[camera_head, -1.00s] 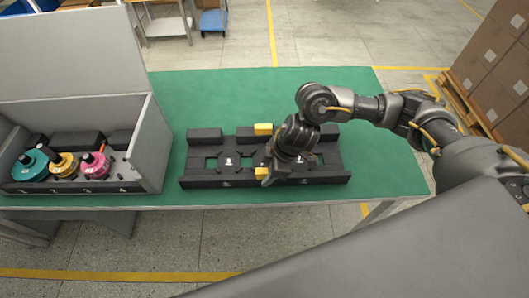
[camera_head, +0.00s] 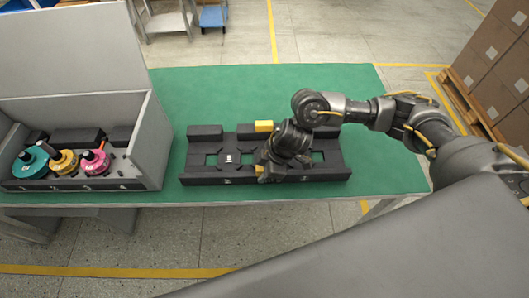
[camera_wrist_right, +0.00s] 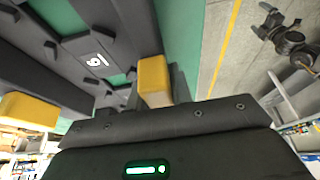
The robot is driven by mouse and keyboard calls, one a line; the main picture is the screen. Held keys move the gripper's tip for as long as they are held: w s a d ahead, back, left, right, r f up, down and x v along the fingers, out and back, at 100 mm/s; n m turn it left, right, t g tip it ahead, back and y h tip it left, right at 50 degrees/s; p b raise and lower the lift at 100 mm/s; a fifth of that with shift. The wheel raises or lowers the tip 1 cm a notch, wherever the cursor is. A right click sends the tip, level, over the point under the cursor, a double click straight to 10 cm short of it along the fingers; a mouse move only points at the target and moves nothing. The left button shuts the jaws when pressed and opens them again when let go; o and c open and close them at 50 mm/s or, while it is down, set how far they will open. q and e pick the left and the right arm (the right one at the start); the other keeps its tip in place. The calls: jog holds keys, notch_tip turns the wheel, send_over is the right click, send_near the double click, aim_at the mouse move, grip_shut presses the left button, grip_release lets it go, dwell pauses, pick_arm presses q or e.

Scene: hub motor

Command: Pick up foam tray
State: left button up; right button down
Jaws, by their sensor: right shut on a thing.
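The foam tray (camera_head: 215,172) is a long black tray with square cut-outs, lying flat on the green table. It also shows in the wrist view (camera_wrist_right: 70,72), with a white number label. My right gripper (camera_head: 262,148) is over the tray's middle, one yellow fingertip at the far side and one at the near side. It is shut on the tray. In the wrist view my right gripper's yellow fingertips (camera_wrist_right: 91,94) stand either side of black foam. My right wrist hides part of the tray's right half. My left gripper is not in view.
A grey bin (camera_head: 152,140) at the left holds teal, yellow and pink hub motors (camera_head: 94,162) behind numbered slots. The green table (camera_head: 250,92) is clear behind the tray. Stacked cardboard boxes (camera_head: 492,50) stand on a pallet at the right.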

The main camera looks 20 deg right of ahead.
jog(key=shift+r, duration=0.1)
jog(key=shift+r, duration=0.6)
jog(key=s+a+r+p, duration=0.4)
jog(key=s+r+p, duration=0.2)
jog(key=s+r, duration=0.5)
jog(key=shift+s+r, duration=0.35)
jog(key=shift+s, duration=0.9)
